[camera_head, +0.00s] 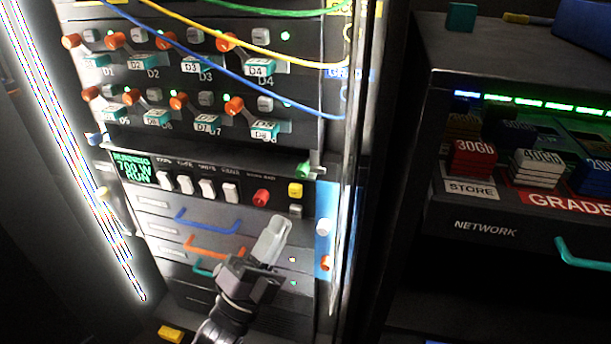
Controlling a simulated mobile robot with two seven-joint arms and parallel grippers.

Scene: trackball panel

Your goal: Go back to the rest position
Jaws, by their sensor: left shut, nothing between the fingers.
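My left gripper (273,232) is in the lower middle of the head view, in front of the drawer fronts of the rack panel (137,180). Its pale fingers are shut with nothing between them and point up and to the right. They are below the red button (261,198) and the yellow button (295,190); whether they touch the panel I cannot tell. My right gripper is not in view.
Above is a row of white switches (207,189) beside a green display (131,168). Blue (208,222) and orange (214,248) handles stick out beside my left gripper. Cables, including a yellow one (270,52), hang across the rack top. A storage unit (486,229) stands at right.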

